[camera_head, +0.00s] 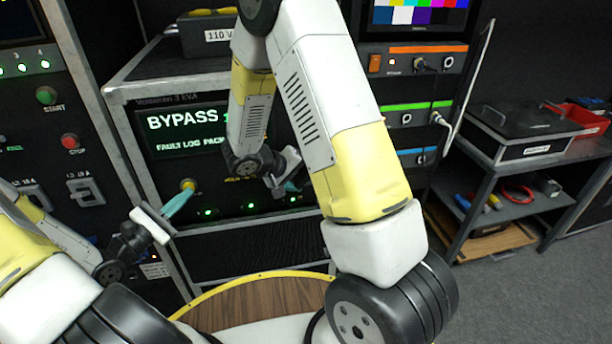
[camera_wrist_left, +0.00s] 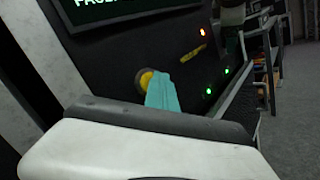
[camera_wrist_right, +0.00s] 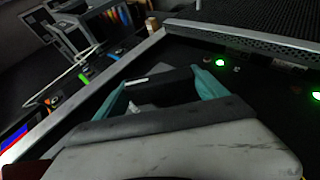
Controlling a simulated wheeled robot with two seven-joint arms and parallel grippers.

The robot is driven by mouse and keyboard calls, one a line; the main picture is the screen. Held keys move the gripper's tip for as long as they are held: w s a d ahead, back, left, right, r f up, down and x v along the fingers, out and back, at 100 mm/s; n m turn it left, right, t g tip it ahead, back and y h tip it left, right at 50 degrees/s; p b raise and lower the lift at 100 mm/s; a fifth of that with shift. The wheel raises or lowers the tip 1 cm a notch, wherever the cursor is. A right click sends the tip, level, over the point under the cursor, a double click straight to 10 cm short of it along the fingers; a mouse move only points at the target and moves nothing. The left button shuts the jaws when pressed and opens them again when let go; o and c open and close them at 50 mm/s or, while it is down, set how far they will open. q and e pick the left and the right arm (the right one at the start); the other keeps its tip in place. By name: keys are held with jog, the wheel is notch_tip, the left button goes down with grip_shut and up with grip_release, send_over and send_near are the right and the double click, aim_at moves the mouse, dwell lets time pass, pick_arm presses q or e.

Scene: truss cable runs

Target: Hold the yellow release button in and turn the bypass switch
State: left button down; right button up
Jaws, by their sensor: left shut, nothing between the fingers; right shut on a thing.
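The yellow release button (camera_head: 187,185) is on the lower left of the black panel under the BYPASS screen (camera_head: 184,128). It also shows in the left wrist view (camera_wrist_left: 146,79). My left gripper (camera_head: 178,203) is shut and empty, its teal fingertips against the button's face. How far the button is pressed in I cannot tell. My right gripper (camera_head: 285,186) is at the panel's right part, partly hidden by my right arm. In the right wrist view its teal fingers straddle the bypass switch, a dark bar with a white mark (camera_wrist_right: 150,78). In the head view the switch is hidden.
Green lights (camera_head: 250,208) run along the panel's lower edge. A neighbouring rack with a red STOP button (camera_head: 70,141) stands at left. A shelf cart (camera_head: 545,150) with a black case stands at right. A yellow-edged wooden round top (camera_head: 260,300) lies below the panel.

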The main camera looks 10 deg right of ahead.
jog(key=n+h, duration=0.1)
jog(key=h, duration=0.3)
jog(key=shift+a+f, duration=0.1)
jog(key=shift+f, duration=0.05)
jog(key=t+h, duration=0.1)
jog(key=h, duration=0.1)
jog(key=n+t+h, duration=0.1)
jog(key=h, duration=0.1)
jog(key=shift+n, duration=0.3)
jog(key=n+t+h, duration=0.1)
jog(key=n+h, duration=0.1)
jog(key=h, duration=0.1)
jog(key=shift+t, duration=0.4)
jog(key=n+t+h, duration=0.2)
jog(key=n+t, duration=0.1)
jog(key=t, duration=0.1)
jog(key=shift+h, duration=0.4)
jog(key=shift+n+t, duration=0.3)
jog(key=shift+n, duration=0.1)
jog(key=o, duration=1.3)
